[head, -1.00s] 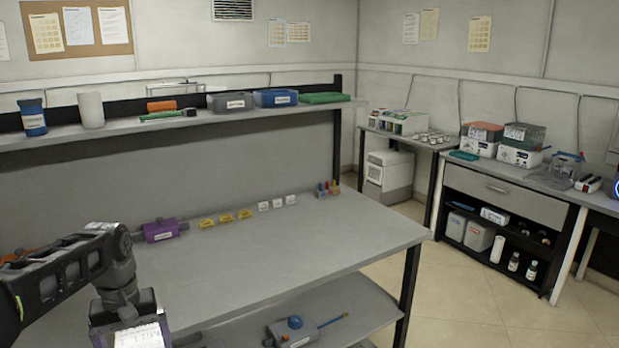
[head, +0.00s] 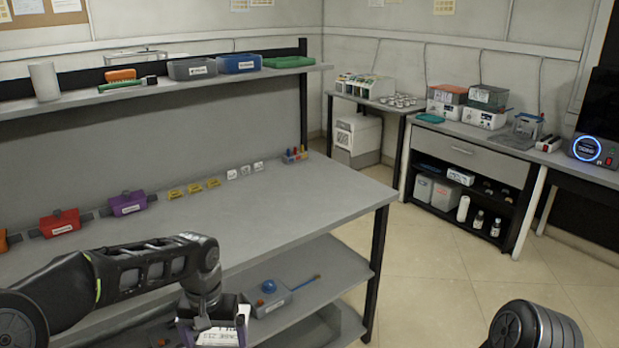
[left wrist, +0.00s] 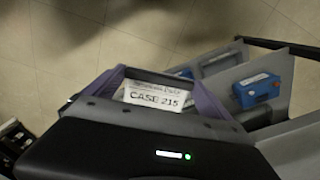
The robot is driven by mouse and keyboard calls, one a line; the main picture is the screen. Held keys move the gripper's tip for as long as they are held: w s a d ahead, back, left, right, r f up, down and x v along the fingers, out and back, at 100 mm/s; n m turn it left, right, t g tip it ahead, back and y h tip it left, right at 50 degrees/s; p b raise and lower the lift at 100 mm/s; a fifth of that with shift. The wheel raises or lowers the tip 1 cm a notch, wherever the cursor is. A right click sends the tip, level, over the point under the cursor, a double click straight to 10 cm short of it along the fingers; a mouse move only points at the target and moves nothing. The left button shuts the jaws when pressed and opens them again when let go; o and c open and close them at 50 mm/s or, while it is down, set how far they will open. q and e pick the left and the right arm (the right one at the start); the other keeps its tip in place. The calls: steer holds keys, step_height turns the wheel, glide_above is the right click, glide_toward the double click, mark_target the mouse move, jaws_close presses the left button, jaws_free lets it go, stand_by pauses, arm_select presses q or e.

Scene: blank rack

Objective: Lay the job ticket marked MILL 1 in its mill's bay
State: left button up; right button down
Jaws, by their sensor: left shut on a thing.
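My left gripper (head: 215,325) is shut on a white card (head: 222,335), low in the head view, in front of the bench. In the left wrist view the card (left wrist: 155,95) reads CASE 215; its upper line is too blurred to read. Purple side pieces flank the card there; I cannot tell whether they belong to the gripper. No MILL 1 marking is legible. Along the back of the bench top (head: 290,205) stand a purple labelled holder (head: 128,203), a red one (head: 60,223) and a partly cut-off orange one (head: 3,240); their labels are unreadable. My right gripper is out of view.
Yellow pieces (head: 194,188), white pieces (head: 246,170) and a small coloured rack (head: 295,155) line the bench's back. The bench middle is clear. A grey box with a blue knob (head: 268,294) sits on the lower shelf. A raised shelf (head: 200,82) holds bins.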

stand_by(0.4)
arm_select(q)
steer(key=s+f, duration=0.4)
steer(key=f, duration=1.1)
